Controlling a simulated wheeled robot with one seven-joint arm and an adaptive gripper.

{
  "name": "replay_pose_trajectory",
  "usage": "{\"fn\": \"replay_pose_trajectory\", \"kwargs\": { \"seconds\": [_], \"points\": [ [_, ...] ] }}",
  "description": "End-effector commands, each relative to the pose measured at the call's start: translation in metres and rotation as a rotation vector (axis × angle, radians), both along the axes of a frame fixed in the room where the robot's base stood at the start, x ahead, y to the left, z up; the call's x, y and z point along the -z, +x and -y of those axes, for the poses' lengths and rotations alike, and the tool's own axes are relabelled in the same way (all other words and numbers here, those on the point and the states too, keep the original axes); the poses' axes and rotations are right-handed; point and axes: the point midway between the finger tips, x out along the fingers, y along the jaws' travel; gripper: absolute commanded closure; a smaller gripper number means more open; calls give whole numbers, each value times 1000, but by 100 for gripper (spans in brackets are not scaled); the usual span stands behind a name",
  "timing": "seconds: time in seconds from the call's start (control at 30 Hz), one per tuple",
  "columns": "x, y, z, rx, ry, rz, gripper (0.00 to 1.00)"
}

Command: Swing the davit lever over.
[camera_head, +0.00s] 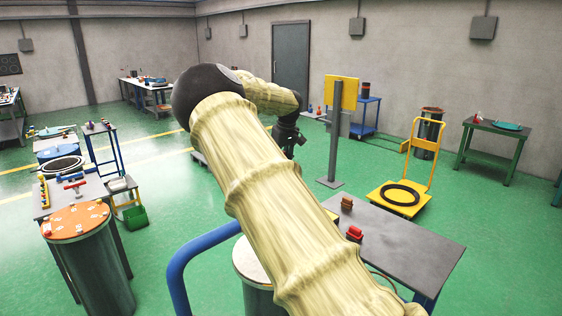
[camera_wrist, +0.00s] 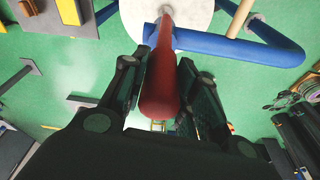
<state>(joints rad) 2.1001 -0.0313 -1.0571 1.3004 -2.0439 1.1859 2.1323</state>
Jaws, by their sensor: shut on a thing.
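The red davit lever (camera_wrist: 163,85) is a thick round bar in the wrist view, with its rounded end towards the camera. Its far end meets a pale round lid (camera_wrist: 200,14). My gripper (camera_wrist: 162,68) has one dark finger on each side of the lever and is shut on it. A curved blue tube (camera_wrist: 245,47) passes beside the lever. In the head view the blue tube (camera_head: 180,270) and part of the pale lid (camera_head: 250,258) show beside my arm. My gripper there (camera_head: 288,136) is small and dark; the lever is hidden behind my arm.
A grey table (camera_head: 400,240) with small red and brown parts stands right of my arm. A yellow sign post (camera_head: 337,130) and a yellow trolley (camera_head: 400,195) stand beyond it. An orange-topped drum (camera_head: 90,260) is at left. Green floor lies open between them.

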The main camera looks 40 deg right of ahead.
Motion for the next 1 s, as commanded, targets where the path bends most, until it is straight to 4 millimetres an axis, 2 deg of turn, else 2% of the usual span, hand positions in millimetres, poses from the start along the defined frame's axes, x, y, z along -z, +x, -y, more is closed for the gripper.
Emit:
{"fn": "replay_pose_trajectory", "kwargs": {
  "seconds": [0.03, 0.13, 0.57, 0.77, 1.0],
  "points": [
    [-2, 2, 0, -2, -3, 6, 67],
    [-2, 2, -1, -3, -2, 6, 49],
    [-7, 0, 0, -2, -2, 5, 49],
    [-34, -5, -1, -2, -3, 6, 49],
    [-77, -14, -1, -2, -2, 5, 49]
  ]
}}
